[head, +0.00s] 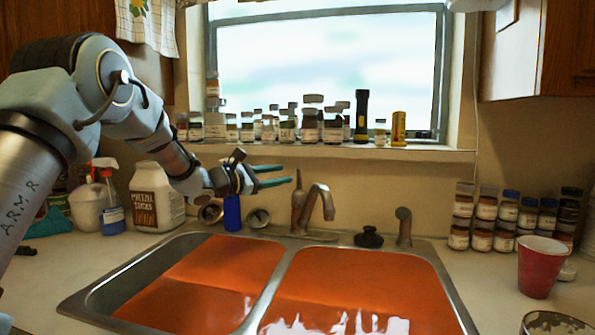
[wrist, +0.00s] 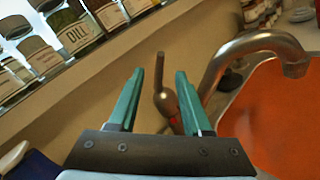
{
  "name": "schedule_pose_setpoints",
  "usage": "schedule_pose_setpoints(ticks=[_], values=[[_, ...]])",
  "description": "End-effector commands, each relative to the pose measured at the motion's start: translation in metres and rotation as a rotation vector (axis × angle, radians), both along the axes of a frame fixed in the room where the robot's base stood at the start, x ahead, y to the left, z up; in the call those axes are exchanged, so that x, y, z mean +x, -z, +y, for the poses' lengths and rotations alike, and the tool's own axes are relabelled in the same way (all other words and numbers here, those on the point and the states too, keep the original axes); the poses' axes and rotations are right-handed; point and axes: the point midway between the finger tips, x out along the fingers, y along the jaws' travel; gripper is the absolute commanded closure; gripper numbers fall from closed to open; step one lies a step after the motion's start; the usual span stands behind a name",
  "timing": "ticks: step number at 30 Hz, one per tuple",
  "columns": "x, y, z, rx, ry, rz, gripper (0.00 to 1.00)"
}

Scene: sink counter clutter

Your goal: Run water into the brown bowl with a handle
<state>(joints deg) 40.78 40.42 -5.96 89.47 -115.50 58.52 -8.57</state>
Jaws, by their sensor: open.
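The metal faucet's curved spout (head: 321,198) arches over the orange double sink (head: 275,290); it also shows in the wrist view (wrist: 262,42). The faucet's upright lever (head: 298,188) rises beside the spout. My gripper (head: 286,175) is open and empty, at the height of the lever's top and just left of it. In the wrist view, the lever (wrist: 160,82) appears between my open green fingers (wrist: 160,73); I cannot tell how far beyond the tips it is. No water shows falling from the spout. I cannot make out a brown bowl with a handle in either view.
Jars, a black flashlight (head: 361,115) and a yellow item (head: 398,128) line the windowsill behind. A black stopper (head: 368,237) and a small tap (head: 403,226) stand right of the faucet. A red cup (head: 540,267) is at right; a white jug (head: 157,197) is at left.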

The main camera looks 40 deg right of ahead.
Motion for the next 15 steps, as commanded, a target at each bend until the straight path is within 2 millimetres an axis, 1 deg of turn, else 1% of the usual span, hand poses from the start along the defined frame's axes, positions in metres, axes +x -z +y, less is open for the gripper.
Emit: schedule_pose_setpoints(ticks=[1,3,7,12,15], values=[[-0.002,-0.003,-0.011,0.001,0.003,0.0,0.51],[-0.004,-0.004,-0.024,0.001,0.003,0.0,0.51],[-0.006,-0.003,-0.046,0.001,0.003,0.0,0.51],[-0.007,-0.002,-0.065,0.001,0.001,0.0,0.51],[-0.007,-0.001,-0.07,0.0,0.0,0.001,0.51]])
